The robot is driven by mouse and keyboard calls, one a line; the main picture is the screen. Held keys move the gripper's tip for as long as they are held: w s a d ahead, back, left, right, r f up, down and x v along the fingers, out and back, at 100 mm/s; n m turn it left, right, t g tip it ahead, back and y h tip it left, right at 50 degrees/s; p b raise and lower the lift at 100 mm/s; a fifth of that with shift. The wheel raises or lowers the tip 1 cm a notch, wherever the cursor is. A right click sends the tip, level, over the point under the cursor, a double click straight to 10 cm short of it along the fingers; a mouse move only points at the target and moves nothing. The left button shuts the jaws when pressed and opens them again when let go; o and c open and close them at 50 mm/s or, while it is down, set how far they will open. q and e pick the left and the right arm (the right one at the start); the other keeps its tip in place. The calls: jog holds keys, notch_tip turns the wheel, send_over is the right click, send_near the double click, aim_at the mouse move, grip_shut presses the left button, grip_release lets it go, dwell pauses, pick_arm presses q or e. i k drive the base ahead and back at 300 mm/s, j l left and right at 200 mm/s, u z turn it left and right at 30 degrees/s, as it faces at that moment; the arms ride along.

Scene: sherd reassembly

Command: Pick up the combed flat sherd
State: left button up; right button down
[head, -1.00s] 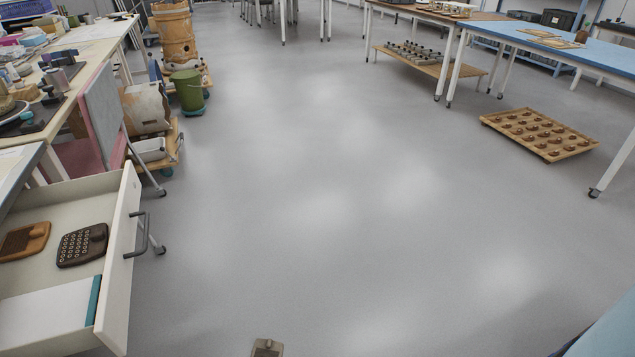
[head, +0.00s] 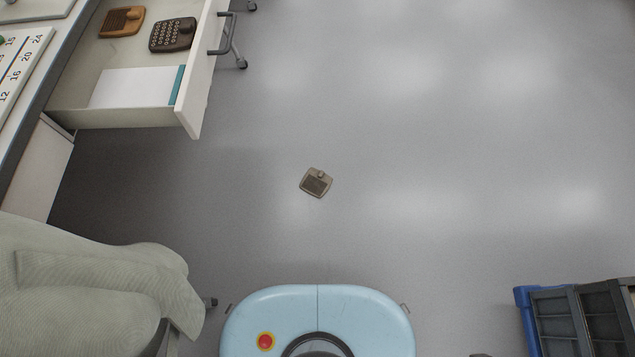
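A small grey-brown flat sherd (head: 316,182) lies on the open floor just beyond my base. It has a darker textured patch and a small raised knob; its marking is too small to tell for sure as combing. In the open drawer, an orange-brown flat sherd (head: 121,21) with a darker textured patch and a knob lies at the back left. A dark brown flat sherd (head: 172,35) with rows of stamped rings lies to its right. I cannot tell for certain which one is the combed sherd. Neither of my grippers is in view.
The open drawer (head: 205,75) juts out at upper left, holding a white block (head: 133,87) with a teal end. A cloth-covered chair (head: 95,290) stands at lower left, a blue-edged dark crate (head: 575,318) at lower right. The floor around the grey-brown sherd is clear.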

aim_at(316, 183)
jog(key=i+l+u, duration=0.1)
jog(key=u, duration=0.65)
jog(key=i+l+u, duration=0.15)
jog(key=l+u, duration=0.2)
jog(key=l, duration=0.15)
jog(key=i+l+u, duration=0.1)
jog(key=l+u, duration=0.25)
jog(key=l, duration=0.15)
jog(key=l+u, duration=0.35)
jog(key=l, duration=0.2)
jog(key=l+u, duration=0.1)
jog(key=l, duration=1.05)
jog(key=k+l, duration=0.1)
jog(key=l, duration=1.1)
jog(key=i+u, duration=0.05)
